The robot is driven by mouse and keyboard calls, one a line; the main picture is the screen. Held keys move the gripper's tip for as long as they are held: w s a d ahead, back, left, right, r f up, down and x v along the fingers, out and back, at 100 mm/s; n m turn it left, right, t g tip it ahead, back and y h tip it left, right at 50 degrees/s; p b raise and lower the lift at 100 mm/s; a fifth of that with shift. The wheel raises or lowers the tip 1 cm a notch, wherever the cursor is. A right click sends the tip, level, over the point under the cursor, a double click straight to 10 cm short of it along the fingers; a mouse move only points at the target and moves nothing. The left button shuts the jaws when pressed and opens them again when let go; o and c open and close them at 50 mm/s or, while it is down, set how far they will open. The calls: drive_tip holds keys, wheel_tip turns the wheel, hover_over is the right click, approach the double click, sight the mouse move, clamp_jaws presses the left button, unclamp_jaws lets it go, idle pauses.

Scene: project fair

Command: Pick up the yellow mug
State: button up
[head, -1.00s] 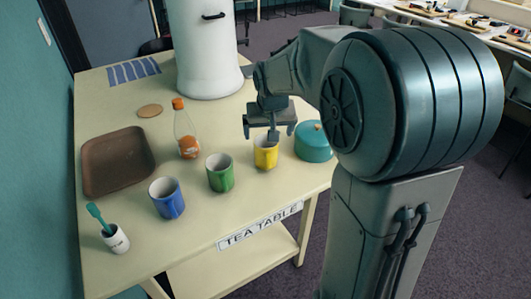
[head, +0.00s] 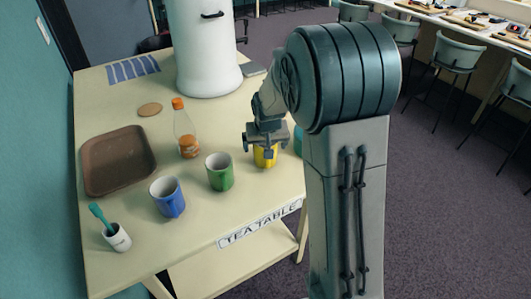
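The yellow mug (head: 264,160) stands upright on the tea table (head: 240,212), near its right front part. Its rim and upper part are mostly hidden by my gripper (head: 267,149). My gripper points down directly over the mug, with its fingers spread apart at rim height or just above. It looks open; I cannot tell whether a finger touches the mug or reaches inside it. The mug's handle is not visible.
A green mug (head: 220,173) and a blue mug (head: 168,198) stand to the left. Behind are an orange-capped bottle (head: 186,135) and a white urn (head: 207,60). A teal pot (head: 298,140) is mostly hidden by my arm. A brown tray (head: 118,165) lies left.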

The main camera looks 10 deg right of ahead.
drive_tip(key=c, duration=1.2)
